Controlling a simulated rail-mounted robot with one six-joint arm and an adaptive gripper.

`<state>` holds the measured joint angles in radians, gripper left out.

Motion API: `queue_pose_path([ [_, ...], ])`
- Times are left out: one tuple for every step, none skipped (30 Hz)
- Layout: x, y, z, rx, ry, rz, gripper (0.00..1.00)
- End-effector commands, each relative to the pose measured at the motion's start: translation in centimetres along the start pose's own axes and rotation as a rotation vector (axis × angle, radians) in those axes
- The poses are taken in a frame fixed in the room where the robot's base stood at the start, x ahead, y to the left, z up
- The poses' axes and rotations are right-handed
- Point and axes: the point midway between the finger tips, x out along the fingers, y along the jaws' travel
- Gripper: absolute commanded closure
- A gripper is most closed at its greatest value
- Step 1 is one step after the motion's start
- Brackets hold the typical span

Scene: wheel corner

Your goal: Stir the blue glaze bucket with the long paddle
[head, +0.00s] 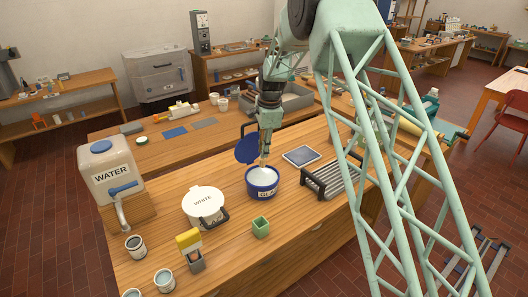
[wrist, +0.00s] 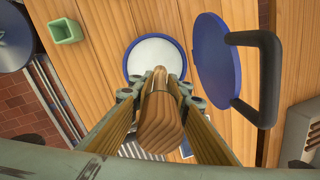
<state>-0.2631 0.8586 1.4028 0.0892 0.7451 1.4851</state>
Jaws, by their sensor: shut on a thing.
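The blue glaze bucket (head: 262,190) stands open on the wooden bench in the head view, with pale glaze at its top. It also shows in the wrist view (wrist: 129,62), partly hidden by the paddle. My gripper (head: 265,122) is above the bucket, shut on the wooden paddle (wrist: 160,118). In the wrist view my gripper (wrist: 157,95) has a finger on each side of the paddle handle. In the head view the paddle (head: 263,158) points down at the glaze; I cannot tell whether its tip is in it. The blue lid (head: 247,150) with a black handle is behind the bucket.
A white-lidded bucket (head: 203,203) stands left of the blue one, and a small green pot (head: 261,227) in front. A dark slatted rack (head: 330,178) and a flat tile (head: 300,156) lie to the right. A water container (head: 109,172) stands at the left.

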Motion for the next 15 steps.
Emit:
queue_pose_path([
  [-0.02, -0.01, 0.00, 0.000, 0.000, 0.000, 0.95],
  [-0.02, -0.01, 0.00, 0.000, 0.000, 0.000, 0.95],
  [-0.02, -0.01, 0.00, 0.000, 0.000, 0.000, 0.95],
  [-0.02, -0.01, 0.00, 0.000, 0.000, 0.000, 0.95],
  [-0.01, -0.01, 0.00, 0.000, 0.000, 0.000, 0.95],
  [-0.01, -0.01, 0.00, 0.000, 0.000, 0.000, 0.95],
  [-0.01, 0.00, 0.00, 0.000, 0.000, 0.000, 0.95],
  [-0.02, 0.00, 0.00, 0.000, 0.000, 0.000, 0.95],
  [-0.01, 0.00, 0.00, 0.000, 0.000, 0.000, 0.95],
  [0.02, 0.00, 0.00, 0.000, 0.000, 0.000, 0.95],
  [0.05, 0.01, 0.00, 0.000, 0.000, 0.000, 0.95],
  [0.11, 0.02, 0.00, 0.000, 0.000, 0.000, 0.95],
  [0.16, 0.03, -0.01, 0.000, 0.000, 0.000, 0.95],
  [0.22, 0.04, -0.01, 0.000, 0.000, 0.000, 0.95],
  [0.31, 0.05, -0.02, 0.000, 0.000, 0.000, 0.95],
])
